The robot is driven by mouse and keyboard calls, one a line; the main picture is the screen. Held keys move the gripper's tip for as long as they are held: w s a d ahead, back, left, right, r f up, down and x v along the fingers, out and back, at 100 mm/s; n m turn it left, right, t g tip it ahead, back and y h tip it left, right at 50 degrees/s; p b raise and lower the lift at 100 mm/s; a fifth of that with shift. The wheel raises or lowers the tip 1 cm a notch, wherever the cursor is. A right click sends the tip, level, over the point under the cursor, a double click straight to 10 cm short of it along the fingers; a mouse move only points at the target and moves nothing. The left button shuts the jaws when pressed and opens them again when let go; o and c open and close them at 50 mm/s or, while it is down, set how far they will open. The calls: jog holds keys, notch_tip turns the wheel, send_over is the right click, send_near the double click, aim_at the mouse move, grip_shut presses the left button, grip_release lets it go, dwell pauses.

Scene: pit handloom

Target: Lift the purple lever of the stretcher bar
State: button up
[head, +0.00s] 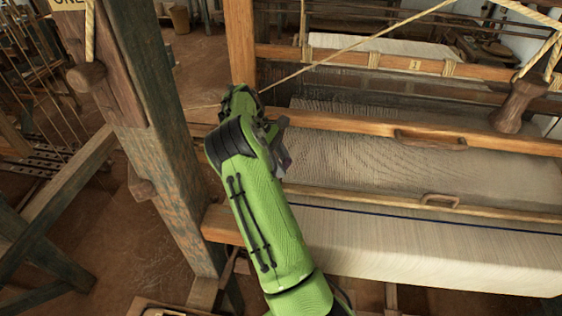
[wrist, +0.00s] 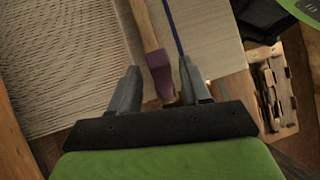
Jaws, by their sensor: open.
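The purple lever (wrist: 160,72) shows in the wrist view at the end of a wooden bar, the stretcher bar (wrist: 145,25), which lies across the pale cloth. My gripper (wrist: 158,68) is open, with one grey finger on each side of the lever. The right finger is close to the lever, and a wider gap shows on the left. I cannot tell whether either finger touches it. In the head view my green arm reaches over the loom's left side and hides most of the gripper. The stretcher bar (head: 380,200) runs to the right there.
A thick wooden post (head: 150,150) stands just left of my arm. A wooden beam with a handle (head: 430,139) crosses behind the stretcher bar. The woven cloth (head: 400,248) with a blue line lies in front. A wooden box (wrist: 275,95) with small items shows in the wrist view.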

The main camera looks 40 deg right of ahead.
jog(key=shift+r, duration=0.1)
jog(key=p+v, duration=0.1)
jog(key=v, duration=0.6)
jog(key=shift+w+r, duration=0.1)
jog(key=shift+r, duration=0.05)
